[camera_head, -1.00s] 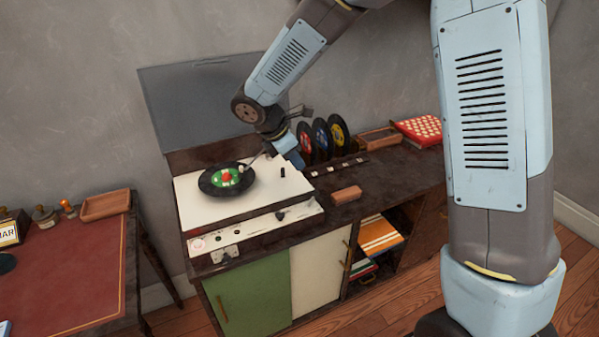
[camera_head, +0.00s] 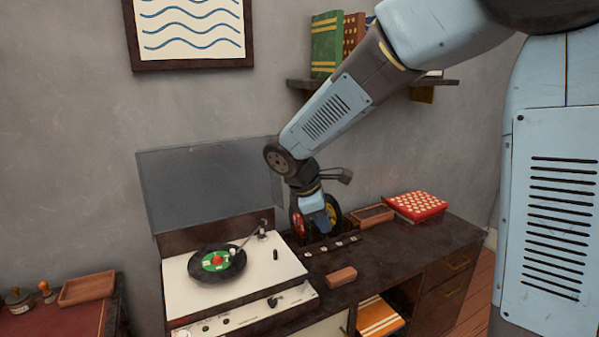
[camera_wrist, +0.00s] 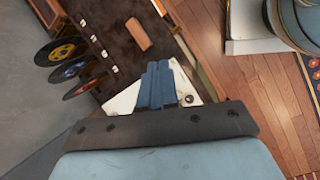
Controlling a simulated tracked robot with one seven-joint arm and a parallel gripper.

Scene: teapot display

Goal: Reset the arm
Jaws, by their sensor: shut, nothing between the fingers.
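My gripper (camera_head: 317,226) hangs from my bent arm above the back of the cabinet, in front of the upright records in the head view. In the wrist view my gripper (camera_wrist: 157,66) shows its blue fingers together, with nothing between them. The white record player (camera_head: 190,291) stands to its left with its lid (camera_head: 205,180) raised. A black record with a green label (camera_head: 215,261) lies on the player, and the tonearm (camera_head: 250,243) reaches over it.
Upright records (camera_head: 297,220) stand behind my gripper, partly hidden; they also show in the wrist view (camera_wrist: 62,52). A brown block (camera_head: 341,276), a wooden tray (camera_head: 372,215) and a red patterned box (camera_head: 416,205) lie on the cabinet top (camera_head: 400,250). A shelf (camera_head: 440,82) holds books above.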

